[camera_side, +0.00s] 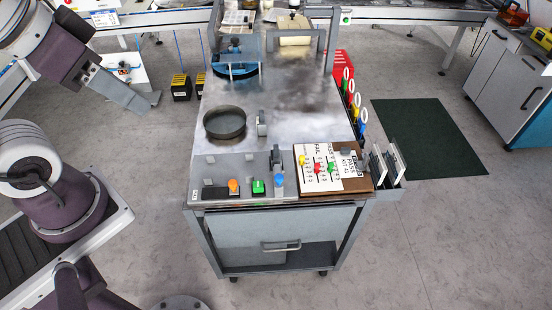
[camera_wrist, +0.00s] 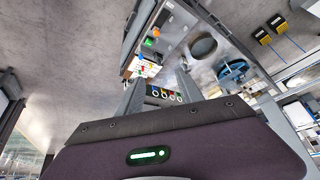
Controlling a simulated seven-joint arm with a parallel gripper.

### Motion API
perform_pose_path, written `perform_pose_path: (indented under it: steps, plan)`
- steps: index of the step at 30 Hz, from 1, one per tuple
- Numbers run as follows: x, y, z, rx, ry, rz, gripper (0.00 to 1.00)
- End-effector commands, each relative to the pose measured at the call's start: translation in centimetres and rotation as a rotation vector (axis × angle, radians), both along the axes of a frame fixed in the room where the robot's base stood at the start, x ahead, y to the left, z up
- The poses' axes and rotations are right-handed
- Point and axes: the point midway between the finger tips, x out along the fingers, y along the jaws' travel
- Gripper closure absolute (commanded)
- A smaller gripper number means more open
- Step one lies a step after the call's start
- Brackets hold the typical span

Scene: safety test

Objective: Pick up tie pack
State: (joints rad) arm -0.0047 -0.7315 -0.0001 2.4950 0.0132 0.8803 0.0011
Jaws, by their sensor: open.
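I cannot tell for sure which thing is the tie pack. Small orange (camera_side: 233,186), green (camera_side: 258,187) and blue (camera_side: 279,181) pieces sit in a row at the front left of the metal cart top (camera_side: 290,110). A brown board (camera_side: 366,183) with white printed sheets and small coloured pieces lies at the front right. My gripper (camera_side: 128,95) is at the upper left, well away from the cart and apart from everything on it. In the wrist view its fingers (camera_wrist: 160,84) stand apart, and nothing shows held between them.
A round dark dish (camera_side: 225,123) and a blue fixture (camera_side: 236,70) stand on the cart. Ringed coloured tools (camera_side: 353,98) and a red bin (camera_side: 342,72) line its right edge. White plates (camera_side: 390,162) stand upright at the front right corner. The cart's middle is clear.

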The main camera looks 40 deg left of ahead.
Motion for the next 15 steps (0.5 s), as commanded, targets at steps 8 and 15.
perform_pose_path:
  steps: [8, 15]
  plan:
    - [16.8, 7.4, -2.6, 0.287, -0.094, -0.108, 0.56]
    - [29.3, 9.6, -16.1, 0.291, -0.226, -0.480, 0.56]
